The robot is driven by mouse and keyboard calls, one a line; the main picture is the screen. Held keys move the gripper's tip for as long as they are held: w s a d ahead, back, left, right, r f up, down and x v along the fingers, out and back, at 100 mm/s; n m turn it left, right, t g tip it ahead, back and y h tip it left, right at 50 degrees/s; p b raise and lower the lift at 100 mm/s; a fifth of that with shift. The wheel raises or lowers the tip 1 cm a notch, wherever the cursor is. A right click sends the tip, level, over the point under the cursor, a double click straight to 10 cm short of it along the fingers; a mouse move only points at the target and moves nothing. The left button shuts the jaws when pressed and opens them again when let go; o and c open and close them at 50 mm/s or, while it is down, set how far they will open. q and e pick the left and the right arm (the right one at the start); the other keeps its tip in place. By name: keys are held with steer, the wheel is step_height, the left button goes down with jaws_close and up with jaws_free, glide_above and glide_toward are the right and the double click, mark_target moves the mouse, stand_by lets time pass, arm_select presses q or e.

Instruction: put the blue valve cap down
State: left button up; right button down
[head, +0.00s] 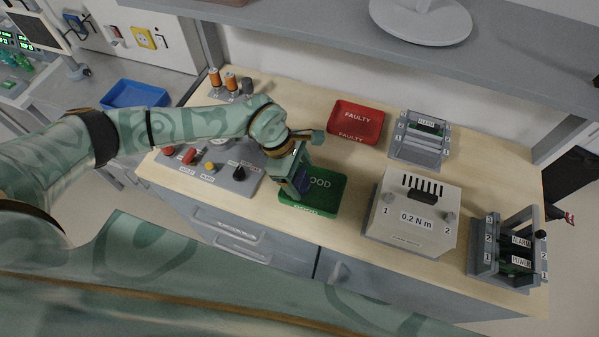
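My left gripper (297,184) points down over the left part of the green tray (327,207) marked GOOD. A small dark blue thing, which looks like the blue valve cap (304,183), shows between its fingers, partly hidden by them. The gripper looks shut on it. I cannot tell whether the cap touches the tray floor. The rest of the green tray looks empty. My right gripper is not in view.
A red tray (357,123) marked FAULTY lies behind the green one. A 0.2 N m box (412,218) stands to the right, with slotted racks (419,140) (508,248) beyond. A grey control panel (237,184) and spools (230,82) are at left.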

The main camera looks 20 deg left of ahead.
arm_select(q)
steer(key=p+v, duration=0.1)
steer(key=v, duration=1.2)
steer(key=shift+d+r, duration=0.15)
steer(key=shift+d, duration=0.05)
